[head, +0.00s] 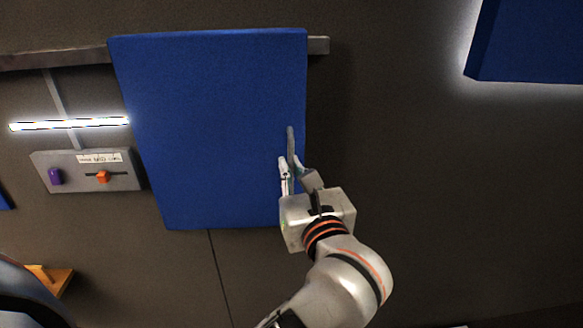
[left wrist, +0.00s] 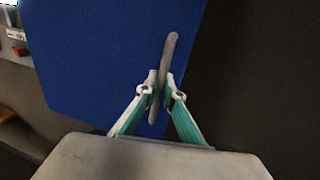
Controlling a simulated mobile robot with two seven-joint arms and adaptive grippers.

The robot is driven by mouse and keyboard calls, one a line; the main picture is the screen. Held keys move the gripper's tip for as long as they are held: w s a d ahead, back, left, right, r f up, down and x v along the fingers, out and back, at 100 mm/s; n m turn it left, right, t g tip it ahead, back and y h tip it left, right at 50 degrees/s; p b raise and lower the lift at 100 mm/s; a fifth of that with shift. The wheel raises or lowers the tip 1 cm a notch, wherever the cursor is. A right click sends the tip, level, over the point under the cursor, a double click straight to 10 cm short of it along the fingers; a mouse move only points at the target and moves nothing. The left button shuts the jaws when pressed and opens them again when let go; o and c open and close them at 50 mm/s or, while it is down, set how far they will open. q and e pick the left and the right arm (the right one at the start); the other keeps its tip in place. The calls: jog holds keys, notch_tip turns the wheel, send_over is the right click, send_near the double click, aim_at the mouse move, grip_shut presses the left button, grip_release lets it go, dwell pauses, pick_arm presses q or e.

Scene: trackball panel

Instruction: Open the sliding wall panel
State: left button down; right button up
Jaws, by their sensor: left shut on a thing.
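The sliding wall panel (head: 205,120) is a large blue board on a dark wall, hung below a grey rail. It also fills the upper left of the left wrist view (left wrist: 100,60). A grey upright bar handle (head: 290,140) is near the panel's right edge. My left gripper (head: 291,165) is shut on the handle's lower part. In the left wrist view the handle (left wrist: 170,55) rises from between the two fingertips. What lies behind the panel is hidden. My right gripper is not in view.
The rail (head: 318,45) shows a short end right of the panel and runs on to its left. A grey box (head: 85,180) with a purple knob and an orange slider is on the wall at left, under a light bar (head: 70,124).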

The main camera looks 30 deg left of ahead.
pick_arm(q)
jog(key=c, duration=2.5)
grip_release()
jog(key=shift+s+a, duration=0.1)
